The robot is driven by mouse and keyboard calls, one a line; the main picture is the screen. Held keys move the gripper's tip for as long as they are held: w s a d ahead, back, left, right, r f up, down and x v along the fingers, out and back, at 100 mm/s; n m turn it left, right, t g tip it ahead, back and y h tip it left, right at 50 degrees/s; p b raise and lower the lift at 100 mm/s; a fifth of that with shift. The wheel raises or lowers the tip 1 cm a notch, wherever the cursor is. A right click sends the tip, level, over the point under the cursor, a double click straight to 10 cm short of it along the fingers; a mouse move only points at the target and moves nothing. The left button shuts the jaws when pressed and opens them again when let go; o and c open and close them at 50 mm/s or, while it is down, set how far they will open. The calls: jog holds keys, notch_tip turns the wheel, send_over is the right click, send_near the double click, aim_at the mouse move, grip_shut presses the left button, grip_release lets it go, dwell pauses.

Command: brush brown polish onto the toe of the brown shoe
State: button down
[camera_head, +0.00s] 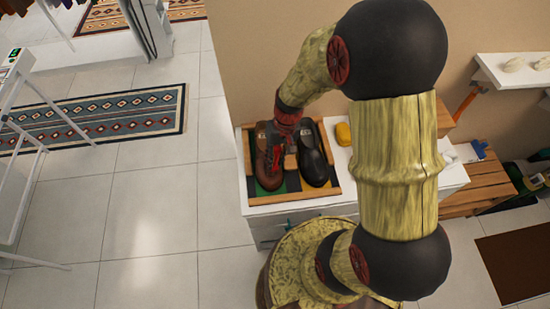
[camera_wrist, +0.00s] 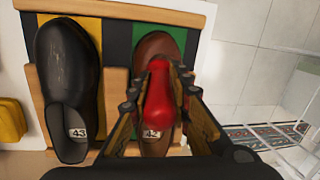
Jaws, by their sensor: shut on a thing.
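The brown shoe (camera_head: 267,172) lies in the left part of a wooden tray (camera_head: 337,188), on a green strip. In the wrist view its toe (camera_wrist: 160,45) points up, and its heel label reads 42. My gripper (camera_wrist: 160,72) is above this shoe, shut on a red, rounded object (camera_wrist: 158,100), which also shows in the head view (camera_head: 277,155). The object's far end is hidden, so bristles or polish cannot be seen, nor whether it touches the shoe. The gripper and object cover the shoe's middle.
A black shoe (camera_head: 313,160) labelled 43 lies beside the brown one, with a wooden divider (camera_wrist: 115,90) between them. A yellow object (camera_head: 343,133) is on the white cabinet top right of the tray. A wall stands behind; open tiled floor is to the left.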

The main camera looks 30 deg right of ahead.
jog(key=shift+s+a, duration=0.25)
jog(key=shift+s, duration=0.45)
jog(key=shift+w+d+f, duration=0.1)
jog(key=shift+w+f, duration=0.05)
jog(key=shift+w, duration=0.1)
jog(key=shift+s+a+f, duration=0.15)
jog(key=shift+s, duration=0.35)
jog(key=shift+s+a+f, duration=0.1)
jog(key=shift+s+a, duration=0.05)
jog(key=shift+s, duration=0.35)
jog(key=shift+w+d+r, duration=0.1)
jog(key=shift+w+d, duration=0.1)
jog(key=shift+w, duration=0.3)
jog(key=shift+w+d+r, duration=0.1)
jog(key=shift+w+d, duration=0.05)
jog(key=shift+w, duration=0.35)
jog(key=shift+s+a+f, duration=0.1)
jog(key=shift+s+a, duration=0.1)
jog(key=shift+s, duration=0.3)
jog(key=shift+s+a+f, duration=0.1)
jog(key=shift+s+a, duration=0.1)
jog(key=shift+s, duration=0.3)
notch_tip(320, 180, up, 6)
jog(key=s+p, duration=0.1)
jog(key=p, duration=0.3)
jog(key=shift+s+a, duration=0.15)
